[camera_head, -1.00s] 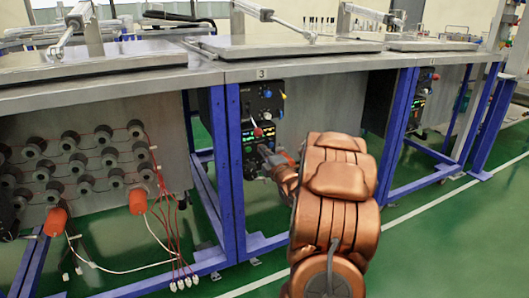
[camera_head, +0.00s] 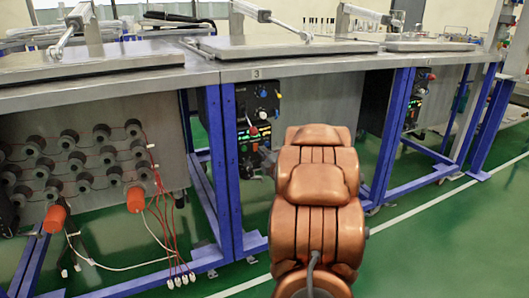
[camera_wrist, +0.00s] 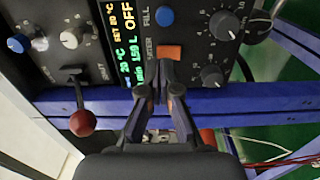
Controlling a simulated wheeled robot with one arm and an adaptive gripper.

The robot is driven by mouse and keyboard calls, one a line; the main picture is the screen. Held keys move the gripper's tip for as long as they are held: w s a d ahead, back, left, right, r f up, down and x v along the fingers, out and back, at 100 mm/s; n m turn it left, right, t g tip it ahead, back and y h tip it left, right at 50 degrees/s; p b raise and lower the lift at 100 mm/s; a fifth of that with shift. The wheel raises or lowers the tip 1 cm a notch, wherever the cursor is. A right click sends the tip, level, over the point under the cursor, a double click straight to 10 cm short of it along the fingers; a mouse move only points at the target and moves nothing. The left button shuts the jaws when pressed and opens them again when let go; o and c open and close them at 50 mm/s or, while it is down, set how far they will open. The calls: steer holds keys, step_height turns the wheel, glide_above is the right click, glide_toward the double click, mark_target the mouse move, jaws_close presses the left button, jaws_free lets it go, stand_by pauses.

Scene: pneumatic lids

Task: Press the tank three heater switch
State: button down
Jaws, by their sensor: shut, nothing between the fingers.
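The tank three control panel (camera_head: 258,108) hangs under the bench marked 3 in the head view. In the wrist view, the orange heater switch (camera_wrist: 169,52) sits on the black panel, beside the lit display (camera_wrist: 128,45) that reads OFF, 20 °C and 150 L. My gripper (camera_wrist: 158,86) is shut and empty. Its fingertips lie just below the switch in the picture; whether they touch the panel I cannot tell.
Black knobs (camera_wrist: 223,25) lie to the right. A red-ball lever (camera_wrist: 82,123) is at the left. Blue bench legs (camera_head: 228,170) flank the panel. Green floor is open at the right.

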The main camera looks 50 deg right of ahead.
steer(key=v, duration=1)
steer(key=shift+s+a+r+p, duration=0.15)
steer(key=shift+s+r+p, duration=0.05)
steer(key=shift+r+p, duration=0.2)
steer(key=a+r+m+g+p, duration=0.85)
steer(key=a+r+p, duration=0.55)
steer(key=p, duration=0.6)
steer(key=s+a+r+m+g+y+p, duration=0.1)
steer(key=s+a+r+g+y+p, duration=0.1)
steer(key=s+a+r+p, duration=0.3)
steer(key=s+a+r+m+g+y+p, duration=0.2)
steer(key=s+a+r+g+p, duration=0.2)
steer(key=s+a, duration=0.7)
steer(key=s+a+r+m+g+y+p, duration=0.1)
steer(key=s+a+r+g+y+p, duration=0.2)
steer(key=s+a+r+p, duration=0.4)
steer(key=s+a+g+p, duration=0.1)
steer(key=a+p, duration=0.1)
steer(key=a, duration=0.3)
steer(key=shift+a+r+m, duration=0.35)
steer(key=shift+a, duration=0.05)
